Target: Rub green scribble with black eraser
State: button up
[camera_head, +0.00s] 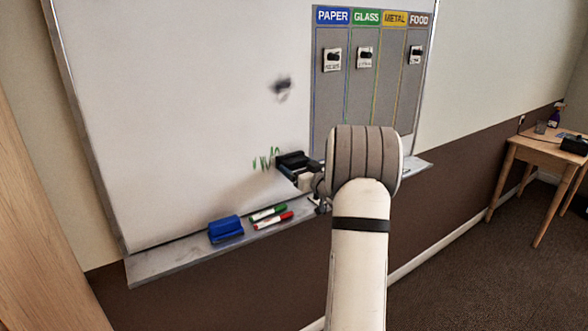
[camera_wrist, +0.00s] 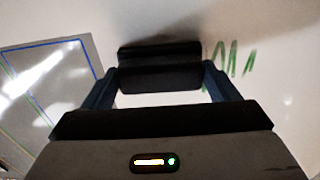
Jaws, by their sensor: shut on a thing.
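The green scribble (camera_head: 267,158) is a short zigzag on the lower part of the whiteboard (camera_head: 180,110); it also shows in the wrist view (camera_wrist: 230,60). My gripper (camera_head: 304,175) is shut on the black eraser (camera_head: 291,159), just right of the scribble in the head view. In the wrist view the eraser (camera_wrist: 160,70) sits between the two fingers, close to the board, and its edge meets or covers one end of the scribble. I cannot tell whether the eraser touches the board.
A blue eraser (camera_head: 226,229), a green marker (camera_head: 268,212) and a red marker (camera_head: 273,221) lie on the ledge (camera_head: 165,265). A grey sorting panel (camera_head: 330,105) with cards is at right. A dark smudge (camera_head: 282,87) is higher up. A wooden table (camera_head: 545,152) stands far right.

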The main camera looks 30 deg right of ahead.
aim_at(289, 164)
jog(key=shift+d+r+p, duration=0.1)
jog(key=shift+r+p, duration=0.4)
jog(key=shift+r, duration=0.4)
jog(key=shift+a+f+b, duration=0.2)
jog(key=shift+a+b, duration=0.45)
jog(key=shift+a, duration=0.35)
jog(key=shift+s+a+b, duration=0.1)
jog(key=shift+a+b, duration=0.2)
jog(key=shift+a, duration=0.45)
jog(key=shift+s+a+b, duration=0.1)
jog(key=shift+a+b, duration=2.55)
jog(key=shift+a, duration=2.3)
jog(key=shift+a+r, duration=0.1)
jog(key=shift+a, duration=0.05)
jog(key=shift+r+p, duration=0.6)
jog(key=shift+r, duration=0.35)
jog(key=shift+w+d+f+p, duration=0.15)
jog(key=shift+d+p, duration=0.9)
jog(key=shift+d, duration=2.4)
jog(key=shift+w+d+r+p, duration=0.1)
jog(key=shift+d+p, duration=0.9)
jog(key=shift+d, duration=2.45)
